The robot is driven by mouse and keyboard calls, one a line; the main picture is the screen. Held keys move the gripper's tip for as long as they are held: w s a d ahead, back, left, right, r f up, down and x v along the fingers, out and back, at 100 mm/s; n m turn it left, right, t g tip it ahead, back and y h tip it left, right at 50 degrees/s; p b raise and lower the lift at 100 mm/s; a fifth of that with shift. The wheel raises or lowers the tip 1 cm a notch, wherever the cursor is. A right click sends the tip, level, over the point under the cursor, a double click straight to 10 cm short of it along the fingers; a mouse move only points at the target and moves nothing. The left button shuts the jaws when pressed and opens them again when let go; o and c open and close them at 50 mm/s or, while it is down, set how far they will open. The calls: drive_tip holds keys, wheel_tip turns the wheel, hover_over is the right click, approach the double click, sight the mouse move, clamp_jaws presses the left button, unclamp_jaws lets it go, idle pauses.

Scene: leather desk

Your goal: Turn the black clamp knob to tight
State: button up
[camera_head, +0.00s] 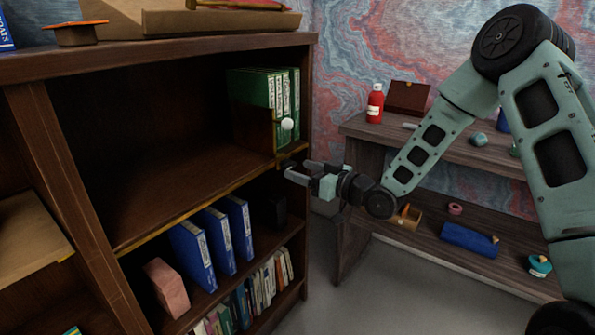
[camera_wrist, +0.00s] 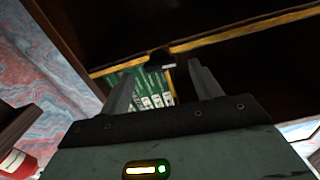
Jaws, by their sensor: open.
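The black clamp knob (camera_wrist: 160,57) shows in the wrist view at the gold-trimmed shelf edge, ahead of my fingers and roughly centred between them. In the head view a small dark shape at the shelf edge (camera_head: 287,163) appears to be the same knob, just beyond my fingertips. My gripper (camera_head: 297,169) is open and empty beside the bookcase's right end. Its two fingers also show in the wrist view (camera_wrist: 160,70). They appear apart from the knob; its setting cannot be told.
The brown bookcase (camera_head: 165,210) holds green binders (camera_head: 262,88) above the knob and blue binders (camera_head: 192,256) below. A white round knob (camera_head: 287,124) is on a panel by the green binders. A side table (camera_head: 362,131) with a red bottle (camera_head: 375,104) stands to the right.

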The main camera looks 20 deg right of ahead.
sight(287, 165)
drive_tip(key=shift+x, duration=1.15)
drive_tip(key=c, duration=1)
